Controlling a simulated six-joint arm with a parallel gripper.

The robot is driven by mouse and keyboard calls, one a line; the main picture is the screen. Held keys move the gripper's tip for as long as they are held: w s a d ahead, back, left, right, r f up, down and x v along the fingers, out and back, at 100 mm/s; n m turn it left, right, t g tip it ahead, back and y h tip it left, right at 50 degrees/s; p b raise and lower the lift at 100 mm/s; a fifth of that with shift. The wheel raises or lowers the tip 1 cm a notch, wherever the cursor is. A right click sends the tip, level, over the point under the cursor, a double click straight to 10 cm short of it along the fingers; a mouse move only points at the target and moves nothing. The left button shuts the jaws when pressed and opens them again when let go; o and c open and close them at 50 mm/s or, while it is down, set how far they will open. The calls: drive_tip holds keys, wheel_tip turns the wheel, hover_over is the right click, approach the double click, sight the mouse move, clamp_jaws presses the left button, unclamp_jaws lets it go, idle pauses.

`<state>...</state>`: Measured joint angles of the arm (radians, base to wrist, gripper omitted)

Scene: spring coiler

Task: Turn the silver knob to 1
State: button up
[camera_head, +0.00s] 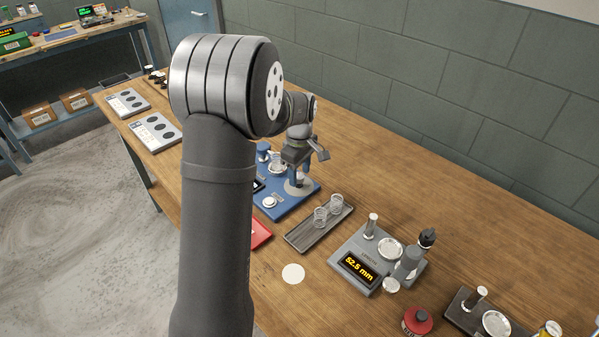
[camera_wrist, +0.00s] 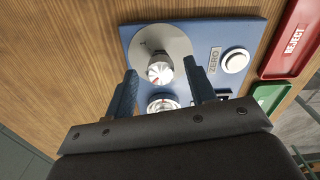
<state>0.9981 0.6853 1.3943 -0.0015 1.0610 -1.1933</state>
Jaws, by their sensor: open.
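The silver knob (camera_wrist: 160,70) stands on a pale grey round dial plate (camera_wrist: 168,42) on the blue device (camera_wrist: 205,35). A small mark is on the plate at its upper left, too small to read surely. The knob top shows reddish streaks; its setting cannot be told. My gripper (camera_wrist: 160,66) is open, with one dark finger on each side of the knob and gaps visible. In the head view, my gripper (camera_head: 300,165) is over the blue device (camera_head: 284,206), above the pale dial plate (camera_head: 300,188), and mostly hides the knob.
A white button (camera_wrist: 235,60) beside a ZERO label is to the knob's right. A red REJECT tray (camera_wrist: 291,40) and a green tray (camera_wrist: 270,97) lie farther right.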

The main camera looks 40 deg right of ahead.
drive_tip(key=shift+f, duration=0.25)
drive_tip(key=c, duration=1)
drive_tip(key=shift+o, duration=0.2)
